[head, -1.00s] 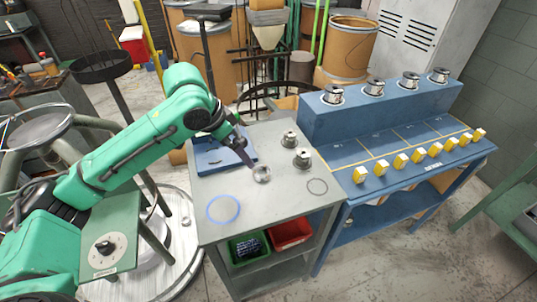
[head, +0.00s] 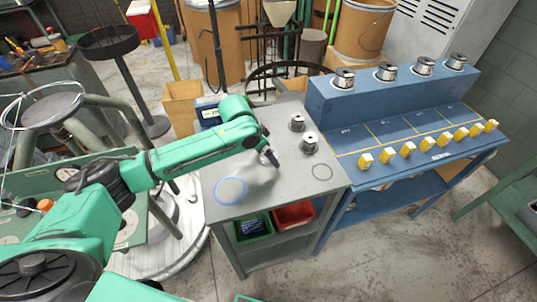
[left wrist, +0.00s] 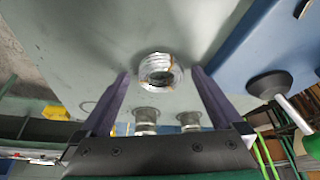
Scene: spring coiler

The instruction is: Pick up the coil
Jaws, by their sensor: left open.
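The coil (left wrist: 160,70), a small silvery ring of wound wire, lies on the grey table top in the left wrist view. In that view it sits between the two dark fingers of my left gripper (left wrist: 160,74), which are open with a gap on each side of it. In the head view my left gripper (head: 272,158) is low over the middle of the grey table (head: 250,205), and the coil is hidden behind it. I cannot tell the exact height of the fingertips above the table. My right gripper is in neither view.
Two metal spools (head: 309,143) (head: 297,122) stand on the table just beyond the gripper. A blue ring (head: 230,190) lies at the front left, a dark ring (head: 322,172) at the right. A blue bench (head: 400,140) with yellow blocks adjoins on the right.

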